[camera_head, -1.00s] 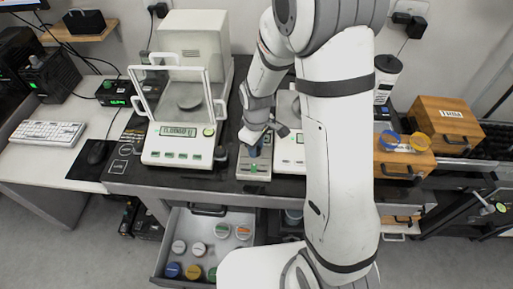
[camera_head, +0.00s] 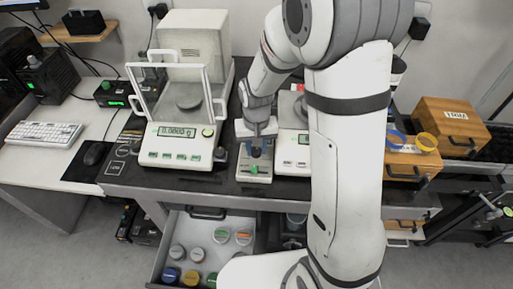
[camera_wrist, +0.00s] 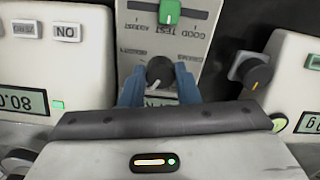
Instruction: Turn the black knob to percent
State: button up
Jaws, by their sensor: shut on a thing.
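A black knob (camera_wrist: 160,72) with a pale pointer line sits on a narrow pale panel unit (camera_head: 254,170) between two balances. My gripper (camera_wrist: 160,84) has its two blue fingers on either side of this knob and is shut on it. In the head view my gripper (camera_head: 256,150) reaches down onto the unit and hides the knob. The panel has a green slider (camera_wrist: 169,12) in a dark slot and printed words, some readable as TEST and GOOD upside down. The label by the knob is partly hidden by my gripper, and I cannot read where the pointer stands.
The left balance (camera_head: 180,145) reads 0.0000 g and has an open glass shield. Another black knob (camera_wrist: 256,72) with an orange mark is at its side, close by. The right balance (camera_head: 291,150) is partly behind my arm. An open drawer (camera_head: 165,245) with several round tins is below.

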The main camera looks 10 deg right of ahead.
aim_at(256, 150)
jog(key=shift+m, duration=0.7)
jog(key=shift+w, duration=0.1)
jog(key=o, duration=1)
jog(key=shift+c, duration=0.2)
jog(key=shift+r, duration=0.1)
notch_tip(256, 150, up, 7)
jog(key=shift+r, duration=0.3)
